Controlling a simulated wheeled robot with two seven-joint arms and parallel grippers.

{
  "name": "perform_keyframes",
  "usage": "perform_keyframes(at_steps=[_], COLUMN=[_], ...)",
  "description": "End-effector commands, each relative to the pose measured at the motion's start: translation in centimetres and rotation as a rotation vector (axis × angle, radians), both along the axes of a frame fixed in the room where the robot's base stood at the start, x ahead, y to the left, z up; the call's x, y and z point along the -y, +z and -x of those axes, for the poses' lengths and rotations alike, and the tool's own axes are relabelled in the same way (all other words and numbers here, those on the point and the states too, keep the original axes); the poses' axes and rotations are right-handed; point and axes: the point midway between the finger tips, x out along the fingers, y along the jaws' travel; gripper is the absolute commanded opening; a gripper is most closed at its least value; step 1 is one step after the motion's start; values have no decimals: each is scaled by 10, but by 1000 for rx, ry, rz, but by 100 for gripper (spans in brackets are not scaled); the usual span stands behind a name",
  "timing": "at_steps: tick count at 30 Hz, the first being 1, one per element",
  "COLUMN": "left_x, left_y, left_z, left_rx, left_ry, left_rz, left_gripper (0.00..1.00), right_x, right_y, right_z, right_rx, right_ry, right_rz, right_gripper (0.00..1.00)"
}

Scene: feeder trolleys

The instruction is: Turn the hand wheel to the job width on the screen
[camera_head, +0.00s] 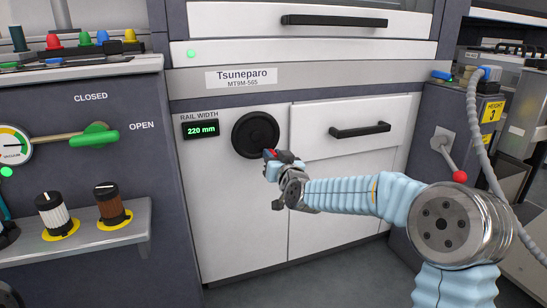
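The hand wheel (254,132) is a round black disc on the pale cabinet front. The small black screen (201,129) to its left, under the label "RAIL WIDTH", reads 220 mm in green. My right gripper (269,155) is at the wheel's lower right edge, with a small red part at its tip. It overlaps the rim in this view; I cannot tell whether it touches. Its fingers are small and partly hidden, so their opening is unclear.
The machine is labelled Tsuneparo MT9M-565 (241,78). A drawer handle (360,130) juts out right of the wheel. A red-knobbed lever (459,176) stands at right.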

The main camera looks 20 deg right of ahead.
Motion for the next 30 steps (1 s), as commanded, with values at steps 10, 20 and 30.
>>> perform_keyframes(at_steps=[10,20,30], left_x=[0,0,0], left_y=[0,-1,0], left_z=[0,0,0], left_rx=[0,0,0], left_ry=[0,0,0], left_rz=[0,0,0], left_gripper=[38,38,38], right_x=[0,3,15], right_y=[0,3,16], right_z=[0,0,0], right_rx=[0,2,14], right_ry=[0,0,-1], right_rz=[1,77,346], right_gripper=[0,0,0])
